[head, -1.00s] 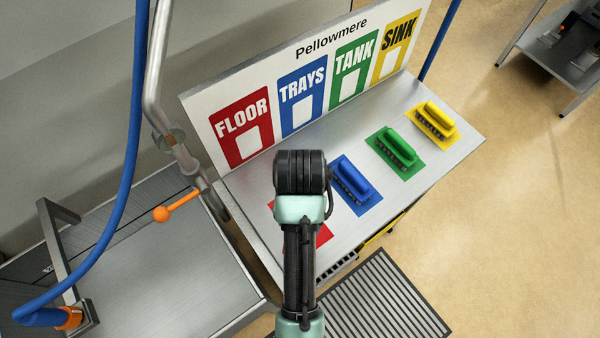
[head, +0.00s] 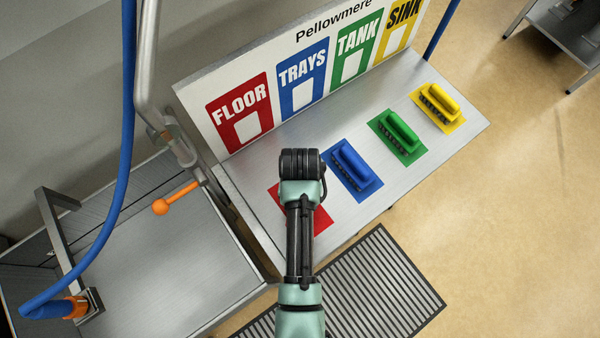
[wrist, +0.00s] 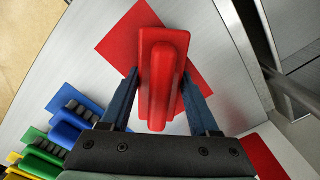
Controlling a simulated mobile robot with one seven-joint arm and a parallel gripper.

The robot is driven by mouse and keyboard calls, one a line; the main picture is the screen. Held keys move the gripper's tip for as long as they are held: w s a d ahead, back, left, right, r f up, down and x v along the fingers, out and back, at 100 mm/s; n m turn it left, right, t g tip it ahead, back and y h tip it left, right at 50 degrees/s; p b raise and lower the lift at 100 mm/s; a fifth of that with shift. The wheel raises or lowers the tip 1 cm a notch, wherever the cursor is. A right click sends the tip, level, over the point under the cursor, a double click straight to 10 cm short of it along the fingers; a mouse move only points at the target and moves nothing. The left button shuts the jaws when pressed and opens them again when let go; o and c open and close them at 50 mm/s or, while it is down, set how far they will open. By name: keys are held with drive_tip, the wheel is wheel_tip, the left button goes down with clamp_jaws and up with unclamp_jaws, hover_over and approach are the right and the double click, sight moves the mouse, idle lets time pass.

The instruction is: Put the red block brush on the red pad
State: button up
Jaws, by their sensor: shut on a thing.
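My gripper (wrist: 160,78) is shut on the red block brush (wrist: 158,75), with one blue-grey finger on each side of its raised handle in the wrist view. The brush is over the red pad (wrist: 120,48), turned at an angle to it and covering part of it. I cannot tell whether the brush touches the pad. In the head view the red pad (head: 318,222) shows on both sides of my arm on the steel table. My arm hides the gripper and the brush there.
Blue (head: 354,168), green (head: 401,136) and yellow (head: 437,106) brushes sit on matching pads to the right. A labelled sign board (head: 262,126) stands along the table's back. A steel sink (head: 185,260) with an orange lever (head: 175,199) and blue hose (head: 125,160) is at left.

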drive_tip(key=shift+w+f, duration=0.1)
drive_tip(key=shift+f, duration=0.1)
drive_tip(key=o, duration=1.3)
